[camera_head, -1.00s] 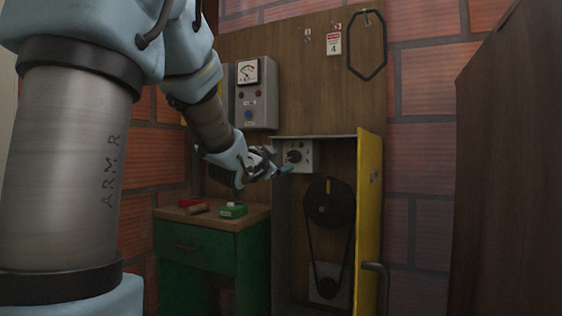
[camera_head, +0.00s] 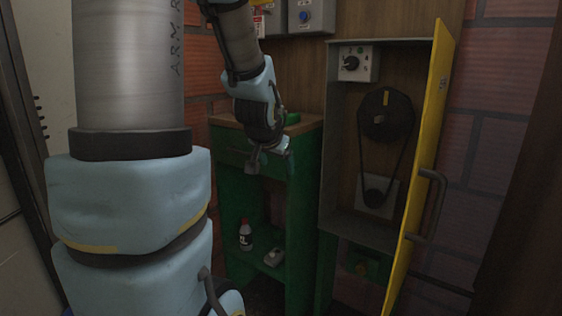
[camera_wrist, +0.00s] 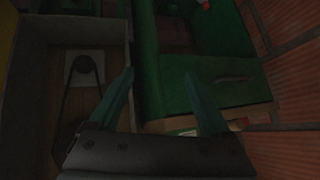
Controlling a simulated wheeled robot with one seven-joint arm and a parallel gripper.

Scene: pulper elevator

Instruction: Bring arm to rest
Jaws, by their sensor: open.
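My gripper (camera_head: 270,160) hangs in front of the green cabinet (camera_head: 304,200) in the head view, pointing down. Its two fingers are spread with nothing between them in the wrist view (camera_wrist: 160,95). My arm comes down from the top of the head view, bent, with the gripper apart from the open metal box to the right.
The metal box's yellow door (camera_head: 421,170) stands open toward me, with a handle (camera_head: 432,205) sticking out. Inside are a belt and pulley (camera_head: 385,115) and a switch panel (camera_head: 357,63). A bottle (camera_head: 245,235) stands on the cabinet's low shelf. A brick wall (camera_head: 500,150) is at right.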

